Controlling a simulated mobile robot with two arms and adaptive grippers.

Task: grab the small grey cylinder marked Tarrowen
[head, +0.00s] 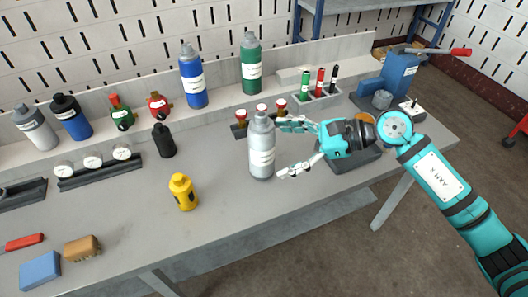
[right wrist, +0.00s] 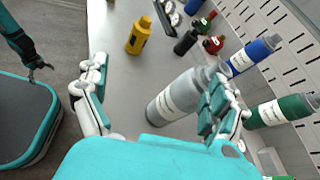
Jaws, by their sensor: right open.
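A grey cylinder (head: 262,150) with a white label stands upright on the table. I cannot read its label. My right gripper (head: 281,149) is open just to its right, with its fingers pointing at it. In the right wrist view the grey cylinder (right wrist: 174,103) shows between the spread fingers, closer to the right-hand finger, which hides part of its top. Contact is not clear. Another grey cylinder (head: 37,128) stands at the far left on the back ledge. My left gripper (right wrist: 38,66) shows small at the left of the right wrist view; its fingers are too small to judge.
Blue (head: 193,77) and green (head: 251,64) cylinders stand on the back ledge. Red-topped parts (head: 262,108) sit close behind the grey cylinder. A yellow bottle (head: 183,192) and black bottle (head: 163,140) stand left. The table's front middle is clear.

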